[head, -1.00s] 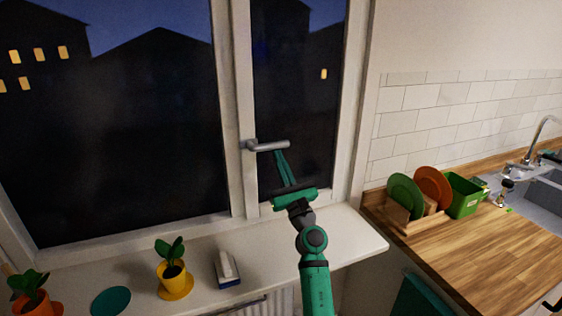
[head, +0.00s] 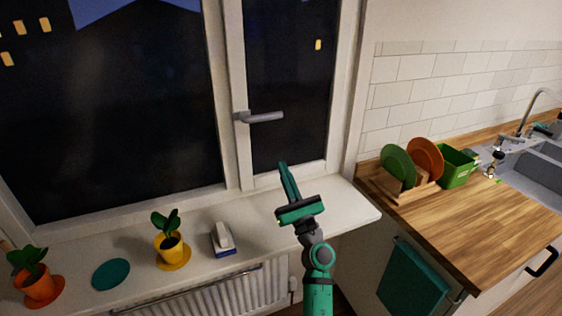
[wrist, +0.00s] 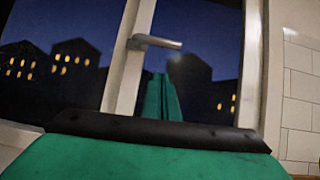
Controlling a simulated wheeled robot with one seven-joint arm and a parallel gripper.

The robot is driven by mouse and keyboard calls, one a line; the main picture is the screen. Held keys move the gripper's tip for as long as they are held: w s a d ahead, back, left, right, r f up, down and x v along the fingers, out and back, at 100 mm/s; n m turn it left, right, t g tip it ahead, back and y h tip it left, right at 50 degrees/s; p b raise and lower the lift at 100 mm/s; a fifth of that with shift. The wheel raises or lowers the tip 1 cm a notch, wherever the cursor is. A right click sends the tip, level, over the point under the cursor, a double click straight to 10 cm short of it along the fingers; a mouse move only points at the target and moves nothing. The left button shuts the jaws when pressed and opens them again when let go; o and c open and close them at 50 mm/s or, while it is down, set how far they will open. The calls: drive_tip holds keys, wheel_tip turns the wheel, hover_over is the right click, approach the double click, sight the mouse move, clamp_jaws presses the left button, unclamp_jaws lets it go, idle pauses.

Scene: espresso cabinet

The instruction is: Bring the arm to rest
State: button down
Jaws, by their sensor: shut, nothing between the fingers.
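My gripper (head: 284,166) is green and shut, with nothing between its fingers. In the head view it stands in front of the window, above the white sill (head: 345,208) and below the grey window handle (head: 262,117), apart from the handle. The handle points sideways to the right. In the wrist view my gripper's fingers (wrist: 160,80) point up toward the window, with the handle (wrist: 155,42) a little above them.
On the sill stand a yellow pot with a plant (head: 171,246), a white and blue brush-like block (head: 222,239), a teal disc (head: 111,274) and an orange pot (head: 36,286). To the right is a wooden counter (head: 480,232) with a plate rack (head: 385,186) and green bin (head: 456,166).

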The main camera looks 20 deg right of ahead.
drive_tip(key=shift+s+d+f, duration=0.1)
drive_tip(key=shift+f, duration=0.1)
drive_tip(key=s+a+f+m+h, duration=0.1)
drive_tip(key=s+a+f+m, duration=0.2)
drive_tip(key=f, duration=0.1)
drive_tip(key=s+a+f+m+h, duration=0.1)
drive_tip(key=s+a+f+m, duration=0.2)
drive_tip(key=f+m, duration=0.1)
drive_tip(key=s+a+f+m+h, duration=0.1)
drive_tip(key=s+a+f+m, duration=0.2)
drive_tip(key=s+f+m, duration=0.1)
drive_tip(key=shift+f, duration=0.6)
drive_tip(key=s+a+f+m+g+h, duration=0.1)
drive_tip(key=s+a+f+m, duration=0.35)
drive_tip(key=s+m, duration=0.2)
drive_tip(key=s+a+f+m+g+h, duration=0.1)
drive_tip(key=s+a+f+m+g, duration=0.15)
drive_tip(key=s+f+m, duration=0.45)
drive_tip(key=s+a+f+m+g, duration=0.1)
drive_tip(key=s+m, duration=0.6)
drive_tip(key=s, duration=0.8)
drive_tip(key=s+a+f+m+g+y, duration=0.1)
drive_tip(key=s+a+m+g, duration=0.2)
drive_tip(key=s+m, duration=0.4)
drive_tip(key=s+g, duration=0.1)
drive_tip(key=s, duration=0.8)
drive_tip(key=shift+f+g, duration=0.15)
drive_tip(key=shift+g, duration=0.1)
